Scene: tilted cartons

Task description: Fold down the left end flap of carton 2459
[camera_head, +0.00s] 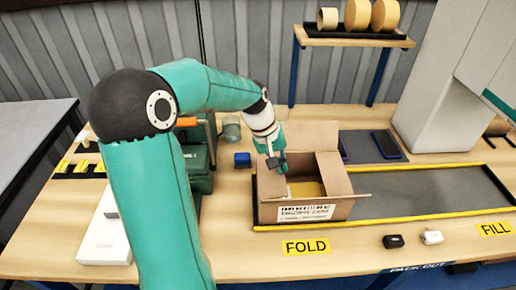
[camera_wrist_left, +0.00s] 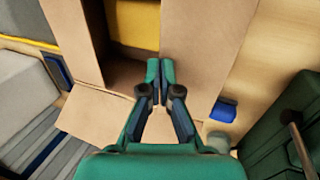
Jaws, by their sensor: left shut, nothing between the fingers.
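The open brown carton (camera_head: 290,226) stands on the FOLD area, with something yellow (camera_head: 307,190) inside. Its printed label is too small to read. The left end flap (camera_head: 268,188) shows as a wide brown panel (camera_wrist_left: 207,45) in the left wrist view; its exact tilt is hard to tell. The back flap (camera_head: 312,135) stands up in the head view. My left gripper (camera_head: 276,163) is shut and empty at the carton's back left. In the wrist view its fingertips (camera_wrist_left: 160,70) overlap the left flap's inner edge; contact is unclear. My right gripper is not in view.
A small blue box (camera_head: 242,159) and a green case (camera_head: 201,160) stand left of the carton. Dark flat items (camera_head: 385,144) lie behind it to the right. The grey strip (camera_head: 420,190) right of the carton is clear. A tape shelf (camera_head: 345,40) stands behind.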

